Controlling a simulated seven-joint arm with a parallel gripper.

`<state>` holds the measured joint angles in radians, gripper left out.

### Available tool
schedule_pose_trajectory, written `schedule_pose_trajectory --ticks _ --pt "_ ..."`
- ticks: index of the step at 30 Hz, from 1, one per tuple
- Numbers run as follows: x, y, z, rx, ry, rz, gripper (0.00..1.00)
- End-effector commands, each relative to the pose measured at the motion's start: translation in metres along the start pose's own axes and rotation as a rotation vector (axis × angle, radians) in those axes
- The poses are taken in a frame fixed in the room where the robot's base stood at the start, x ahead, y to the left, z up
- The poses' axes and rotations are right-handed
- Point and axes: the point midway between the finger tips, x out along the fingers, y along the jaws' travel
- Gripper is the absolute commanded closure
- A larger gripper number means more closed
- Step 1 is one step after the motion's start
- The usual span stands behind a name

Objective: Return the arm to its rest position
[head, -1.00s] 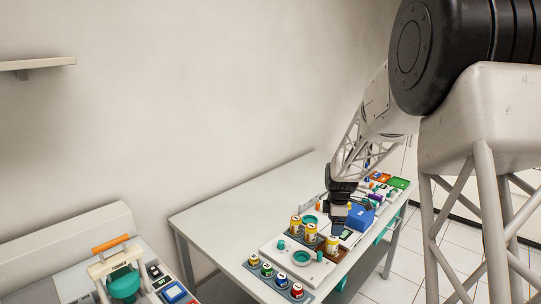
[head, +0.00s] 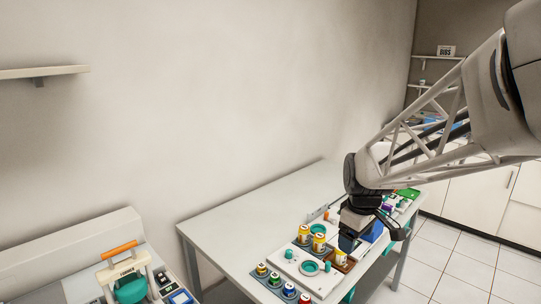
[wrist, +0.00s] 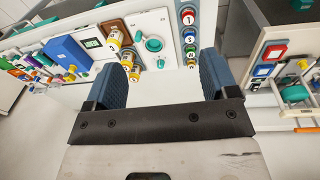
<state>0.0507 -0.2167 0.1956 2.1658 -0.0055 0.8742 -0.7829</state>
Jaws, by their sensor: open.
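My gripper (head: 372,228) is above the far right part of the grey table (head: 235,224) in the head view, at the end of my outstretched arm. In the wrist view my gripper (wrist: 164,85) shows two blue fingers wide apart with nothing between them but white table top. Yellow cans (head: 319,243) and a white panel with a round teal dish (head: 310,267) stand on the table near it. In the head view the fingers partly cover the blue box (head: 374,233).
A second unit with a teal part and orange handle (head: 118,248) stands at lower left. A wall shelf (head: 40,72) is at upper left. The table's left part is clear.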

Motion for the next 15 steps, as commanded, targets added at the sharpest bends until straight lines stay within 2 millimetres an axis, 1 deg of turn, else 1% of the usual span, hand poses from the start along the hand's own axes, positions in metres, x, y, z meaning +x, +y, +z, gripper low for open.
schedule_pose_trajectory --ticks 1,6,15 --pt "-0.007 -0.010 0.008 0.033 0.006 0.005 0.20" --pt "-0.024 -0.040 0.034 0.157 0.020 0.016 0.20" --pt "-0.044 -0.093 0.081 0.374 0.049 0.031 0.20"
